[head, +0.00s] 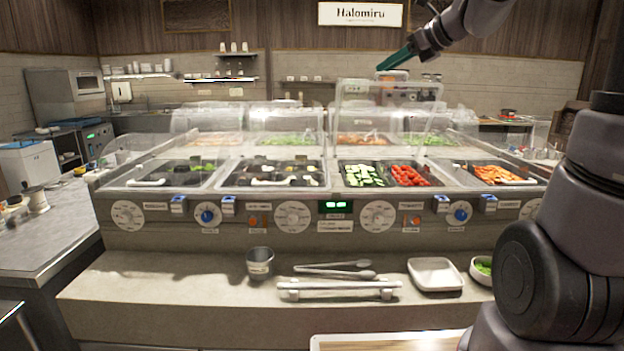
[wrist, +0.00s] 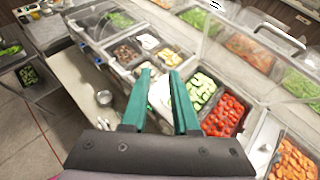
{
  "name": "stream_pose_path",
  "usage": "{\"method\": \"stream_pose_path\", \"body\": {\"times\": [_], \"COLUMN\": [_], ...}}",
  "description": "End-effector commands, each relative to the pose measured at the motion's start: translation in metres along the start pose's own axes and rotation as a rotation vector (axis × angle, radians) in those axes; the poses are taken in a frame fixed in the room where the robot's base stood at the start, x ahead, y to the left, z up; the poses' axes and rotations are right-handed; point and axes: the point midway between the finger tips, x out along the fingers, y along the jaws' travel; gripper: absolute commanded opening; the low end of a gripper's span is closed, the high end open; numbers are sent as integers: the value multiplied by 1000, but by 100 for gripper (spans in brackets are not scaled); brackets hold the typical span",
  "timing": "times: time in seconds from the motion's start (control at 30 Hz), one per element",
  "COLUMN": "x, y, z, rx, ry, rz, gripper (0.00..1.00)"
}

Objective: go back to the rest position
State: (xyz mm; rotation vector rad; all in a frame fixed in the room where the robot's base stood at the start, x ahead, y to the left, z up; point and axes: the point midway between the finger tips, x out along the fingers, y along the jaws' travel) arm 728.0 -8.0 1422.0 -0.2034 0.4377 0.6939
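My gripper (head: 384,66) is raised high above the sauce-well station (head: 225,242), at the upper right of the head view, with its green fingers pointing left. In the wrist view my gripper (wrist: 162,74) shows its two green fingers apart, with nothing clearly held between them. A pale patch shows in the gap, and I cannot tell exactly what it is. My arm comes in from the right side of the head view.
Clear covers (head: 285,118) stand over the back wells. Cucumber (head: 362,175), tomato (head: 410,175) and carrot (head: 497,174) fill front wells. A metal cup (head: 260,263), tongs (head: 335,273), a white dish (head: 435,274) and a bowl of greens (head: 483,268) stand on the front ledge.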

Motion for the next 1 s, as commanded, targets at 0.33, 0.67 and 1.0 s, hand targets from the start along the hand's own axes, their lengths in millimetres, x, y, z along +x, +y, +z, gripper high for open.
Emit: {"method": "stream_pose_path", "body": {"times": [0.33, 0.67, 1.0], "x": [-114, -162, -162], "y": [121, 136, 136], "z": [-121, -182, -183], "rx": [-1480, -2103, -2117], "ry": [368, 531, 535], "rz": [212, 409, 416], "gripper": [28, 28, 28]}}
